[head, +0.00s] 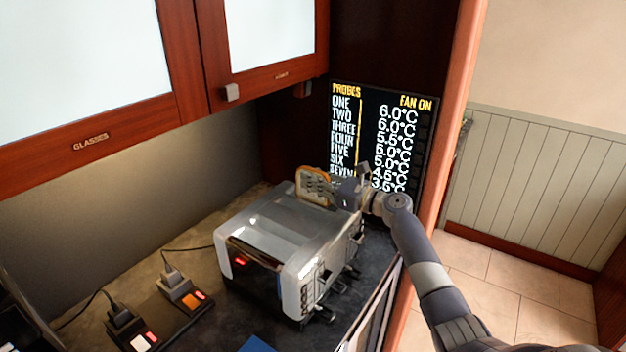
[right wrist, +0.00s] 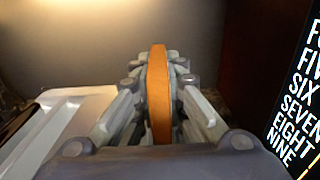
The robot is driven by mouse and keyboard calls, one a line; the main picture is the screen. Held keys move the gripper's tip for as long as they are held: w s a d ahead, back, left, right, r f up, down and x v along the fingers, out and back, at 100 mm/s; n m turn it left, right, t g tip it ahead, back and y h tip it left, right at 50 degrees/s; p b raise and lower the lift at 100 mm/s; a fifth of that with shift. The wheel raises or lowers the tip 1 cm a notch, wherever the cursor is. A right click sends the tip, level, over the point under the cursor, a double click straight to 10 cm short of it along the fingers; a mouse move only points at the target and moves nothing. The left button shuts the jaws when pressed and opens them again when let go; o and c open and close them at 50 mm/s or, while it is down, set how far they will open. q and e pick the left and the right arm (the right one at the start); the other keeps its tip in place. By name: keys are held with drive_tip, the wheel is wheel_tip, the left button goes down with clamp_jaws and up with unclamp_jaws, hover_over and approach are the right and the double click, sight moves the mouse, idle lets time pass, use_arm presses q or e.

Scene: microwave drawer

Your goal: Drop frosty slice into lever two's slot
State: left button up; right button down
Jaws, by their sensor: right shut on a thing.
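My right gripper (head: 342,188) is shut on a bread slice (head: 314,184) and holds it upright at the far end of the silver toaster (head: 290,228). In the right wrist view the slice (right wrist: 159,95) is seen edge-on between both fingers, with an orange-brown crust. I cannot tell whether the slice is above the toaster top or partly in a slot. Several dark levers (head: 345,285) stick out of the toaster's right side; which one is lever two is not readable. The left gripper is not in view.
A display panel (head: 381,135) listing probe temperatures stands close behind the right gripper. Red-brown cabinets (head: 92,140) hang above the counter. Two switched sockets with plugs (head: 183,294) and a blue item (head: 257,343) lie left and in front of the toaster.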

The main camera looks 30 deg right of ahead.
drive_tip(key=shift+f+b, duration=0.6)
drive_tip(key=shift+f, duration=0.3)
drive_tip(key=c, duration=1.6)
unclamp_jaws()
drive_tip(key=shift+a, duration=0.1)
drive_tip(key=shift+o, duration=0.2)
drive_tip(key=shift+s+f, duration=0.1)
drive_tip(key=shift+f, duration=0.05)
drive_tip(key=shift+s+f, duration=0.1)
drive_tip(key=shift+s, duration=0.2)
drive_tip(key=v, duration=1)
drive_tip(key=shift+s+d+r, duration=0.2)
drive_tip(key=shift+d+r, duration=0.05)
drive_tip(key=shift+d, duration=0.1)
drive_tip(key=shift+s+r, duration=0.1)
drive_tip(key=shift+s, duration=0.25)
drive_tip(key=shift+d, duration=0.1)
